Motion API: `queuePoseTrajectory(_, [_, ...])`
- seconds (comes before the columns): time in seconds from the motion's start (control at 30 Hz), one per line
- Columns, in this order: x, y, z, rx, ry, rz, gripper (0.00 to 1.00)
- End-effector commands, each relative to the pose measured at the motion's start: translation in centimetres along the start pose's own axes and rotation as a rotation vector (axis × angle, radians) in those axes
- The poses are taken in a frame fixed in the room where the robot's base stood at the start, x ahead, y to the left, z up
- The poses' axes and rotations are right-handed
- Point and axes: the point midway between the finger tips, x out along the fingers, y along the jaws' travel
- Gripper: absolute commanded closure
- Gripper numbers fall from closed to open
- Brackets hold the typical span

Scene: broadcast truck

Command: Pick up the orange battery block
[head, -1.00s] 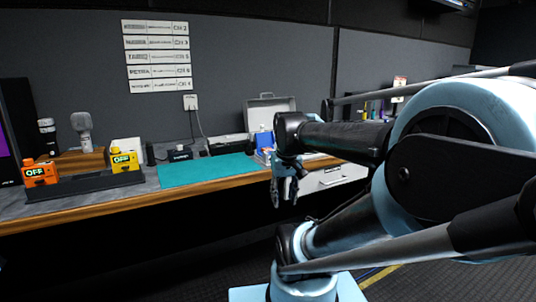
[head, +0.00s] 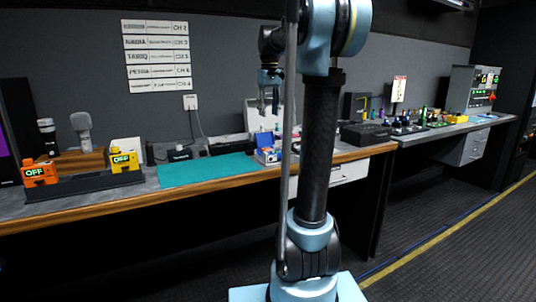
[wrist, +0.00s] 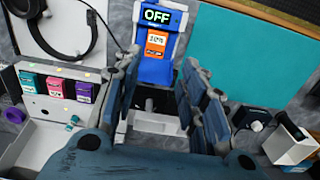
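The orange battery block (wrist: 157,43) is a small orange piece with a white percentage label. In the wrist view it sits in the front of a blue pack (wrist: 153,70) whose dark display reads OFF. The blue pack also shows in the head view (head: 264,140), at the right end of the teal mat; the orange block is too small to make out there. My gripper (head: 268,108) hangs fingers-down above the bench. In the wrist view my gripper (wrist: 164,72) is open and empty, its fingers apart, with the blue pack showing beyond and between them.
A pale charger (wrist: 45,105) holds green, pink and purple blocks beside the pack. A black headset (wrist: 75,52) lies nearby. The teal mat (head: 205,170) is clear. Orange (head: 40,173) and yellow (head: 125,161) OFF packs stand at left. A black case (head: 365,133) sits at right.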

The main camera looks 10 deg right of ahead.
Motion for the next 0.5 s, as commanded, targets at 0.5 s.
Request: queuePoseTrajectory(0.5, [2.9, 0.7, -2.6, -0.021, -0.013, -0.004, 0.62])
